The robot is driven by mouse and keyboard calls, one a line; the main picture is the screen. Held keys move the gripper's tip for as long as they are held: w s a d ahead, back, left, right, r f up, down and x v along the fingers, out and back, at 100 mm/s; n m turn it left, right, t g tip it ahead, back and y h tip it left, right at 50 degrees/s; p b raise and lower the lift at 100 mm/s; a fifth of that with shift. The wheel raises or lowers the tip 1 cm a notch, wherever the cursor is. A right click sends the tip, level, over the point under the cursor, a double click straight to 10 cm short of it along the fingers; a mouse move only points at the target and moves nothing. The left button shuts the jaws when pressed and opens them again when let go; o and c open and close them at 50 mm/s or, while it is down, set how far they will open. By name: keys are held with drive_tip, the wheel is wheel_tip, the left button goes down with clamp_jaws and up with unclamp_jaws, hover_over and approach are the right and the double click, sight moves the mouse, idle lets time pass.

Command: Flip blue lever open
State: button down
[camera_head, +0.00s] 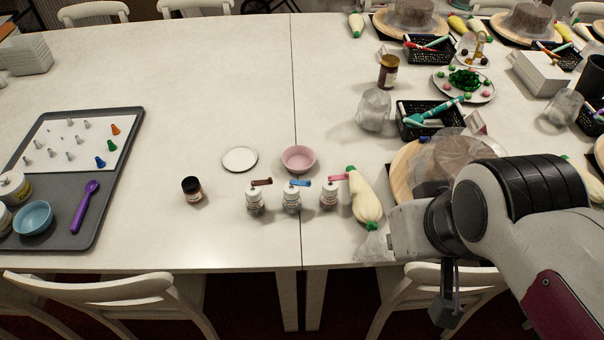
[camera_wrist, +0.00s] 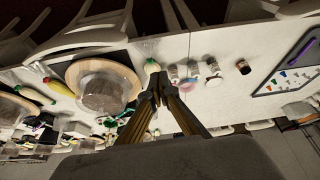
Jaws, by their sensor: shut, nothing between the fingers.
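The blue lever (camera_head: 299,183) sits on top of the middle of three small bottles (camera_head: 292,202) in the head view. It lies roughly level and points to the right. A bottle with a brown lever (camera_head: 261,182) stands on its left and one with a pink lever (camera_head: 337,177) on its right. The bottles also show, small, beyond my fingers in the wrist view (camera_wrist: 192,69). My gripper (camera_wrist: 158,82) is shut and empty, apart from the lever. In the head view my arm comes in from the right, and the fingertips cannot be made out clearly.
A green-tipped piping bag (camera_head: 364,200) lies just right of the bottles. A pink bowl (camera_head: 298,159) and a white plate (camera_head: 240,159) are behind them. A dark jar (camera_head: 192,189) stands to the left. The table's front edge is close, with chairs below.

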drive_tip(key=w+a+f+n+g, duration=0.1)
drive_tip(key=w+a+f+n, duration=0.3)
drive_tip(key=w+n, duration=0.4)
drive_tip(key=w+a+f+n+h, duration=0.1)
drive_tip(key=w+a+f+n, duration=0.3)
drive_tip(key=w+a+n, duration=0.3)
drive_tip(key=w+a+f+n+g+h, duration=0.1)
drive_tip(key=w+a+f+n, duration=0.3)
drive_tip(key=w+n, duration=0.5)
drive_tip(key=shift+a+n+g, duration=0.3)
drive_tip(key=shift+a+n, duration=0.7)
drive_tip(key=shift+n, duration=0.7)
drive_tip(key=shift+w, duration=0.1)
drive_tip(key=shift+f, duration=0.1)
